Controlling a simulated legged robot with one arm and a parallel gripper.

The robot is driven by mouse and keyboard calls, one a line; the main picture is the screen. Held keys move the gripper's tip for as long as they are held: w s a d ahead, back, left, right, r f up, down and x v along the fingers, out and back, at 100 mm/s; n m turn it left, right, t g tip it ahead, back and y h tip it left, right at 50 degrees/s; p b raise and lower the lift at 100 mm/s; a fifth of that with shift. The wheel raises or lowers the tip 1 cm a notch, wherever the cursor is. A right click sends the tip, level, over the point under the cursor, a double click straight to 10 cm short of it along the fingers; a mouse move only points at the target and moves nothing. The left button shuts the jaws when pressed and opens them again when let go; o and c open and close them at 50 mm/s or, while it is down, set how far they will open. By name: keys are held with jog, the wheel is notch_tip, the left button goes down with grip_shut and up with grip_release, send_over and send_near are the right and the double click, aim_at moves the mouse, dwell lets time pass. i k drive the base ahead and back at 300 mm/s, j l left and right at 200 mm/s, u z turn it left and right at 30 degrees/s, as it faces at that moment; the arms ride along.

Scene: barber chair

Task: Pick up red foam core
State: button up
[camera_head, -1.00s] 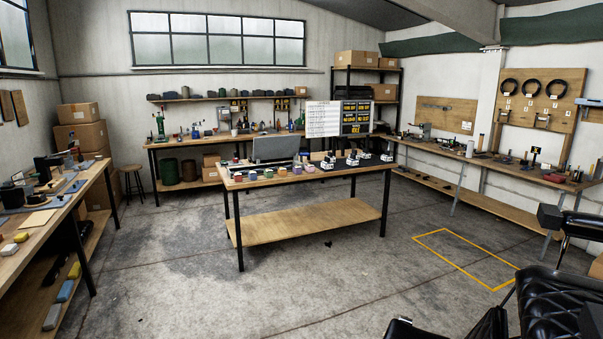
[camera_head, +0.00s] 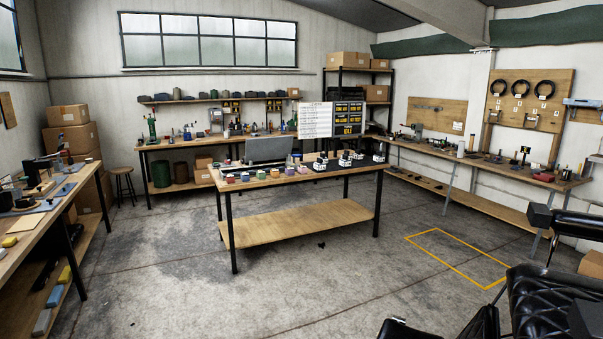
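A row of small coloured blocks (camera_head: 245,177) sits along the front left of the central worktable (camera_head: 300,181). One or more of them look reddish or pink, but they are too small for me to tell which is the red foam core. My gripper is not in view.
A left bench (camera_head: 50,218) holds tools and blocks. A black barber chair (camera_head: 540,300) fills the lower right. A yellow floor outline (camera_head: 455,267) lies before the right bench (camera_head: 480,164). The grey floor ahead of the central table is mostly clear.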

aim_at(230, 178)
jog(key=i+j+u, duration=0.3)
jog(key=i, duration=0.3)
jog(key=i+j+u, duration=0.3)
jog(key=i, duration=0.3)
jog(key=i+u, duration=0.3)
jog(key=i, duration=2.15)
jog(key=i+z, duration=0.25)
jog(key=i, duration=0.2)
jog(key=i+j+z, duration=0.3)
jog(key=i, duration=0.2)
jog(key=i+j+z, duration=0.25)
jog(key=i, duration=0.2)
jog(key=i+j+z, duration=0.25)
jog(key=i+j, duration=0.05)
jog(key=i, duration=0.1)
